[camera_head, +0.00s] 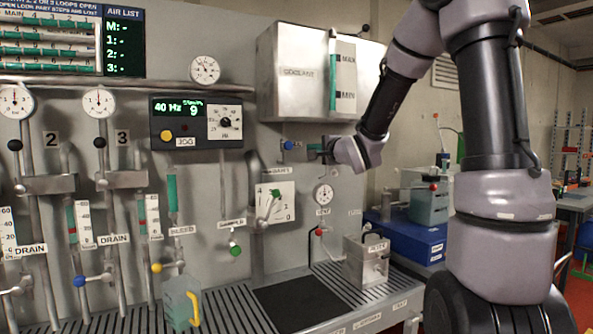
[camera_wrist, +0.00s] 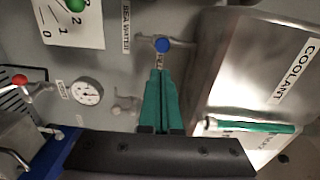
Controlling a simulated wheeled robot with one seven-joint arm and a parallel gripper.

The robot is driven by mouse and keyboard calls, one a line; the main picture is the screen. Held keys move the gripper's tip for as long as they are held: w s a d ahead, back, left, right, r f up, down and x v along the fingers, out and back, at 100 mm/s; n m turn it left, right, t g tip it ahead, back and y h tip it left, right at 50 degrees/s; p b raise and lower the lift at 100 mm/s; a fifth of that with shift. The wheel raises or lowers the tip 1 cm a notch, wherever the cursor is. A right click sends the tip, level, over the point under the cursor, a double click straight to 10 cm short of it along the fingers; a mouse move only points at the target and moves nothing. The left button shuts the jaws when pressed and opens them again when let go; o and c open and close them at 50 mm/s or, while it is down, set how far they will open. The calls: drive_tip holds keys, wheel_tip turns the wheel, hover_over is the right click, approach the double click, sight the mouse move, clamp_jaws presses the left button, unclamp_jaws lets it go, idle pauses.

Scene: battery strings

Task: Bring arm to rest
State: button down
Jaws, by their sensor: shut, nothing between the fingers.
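My arm reaches in from the right in the head view, bent down toward the grey panel. My gripper (camera_head: 313,147) is just right of a small valve with a blue knob (camera_head: 288,145), below the coolant tank (camera_head: 305,75). In the wrist view the green fingers of my gripper (camera_wrist: 159,74) lie together with nothing between them. Their tips point at the stem of the blue-knobbed valve (camera_wrist: 162,45). Whether the tips touch the stem, I cannot tell.
A gauge (camera_head: 323,194), a lever plate with a green knob (camera_head: 275,192) and a metal box (camera_head: 366,260) are near and below my gripper. A jug with a yellow handle (camera_head: 181,303) stands on the slatted bench. A blue crate (camera_head: 408,236) is at right.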

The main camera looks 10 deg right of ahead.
drive_tip(key=s+d+f+n+g+h, duration=0.1)
drive_tip(key=s+d+n+g+h, duration=0.25)
drive_tip(key=s, duration=0.65)
drive_tip(key=s+d+n+g+h, duration=0.2)
drive_tip(key=s+d+n+g, duration=0.15)
drive_tip(key=s, duration=0.75)
drive_tip(key=s+a+f+n+g+y, duration=0.2)
drive_tip(key=s+n+g, duration=0.1)
drive_tip(key=s, duration=0.9)
drive_tip(key=shift+f, duration=0.3)
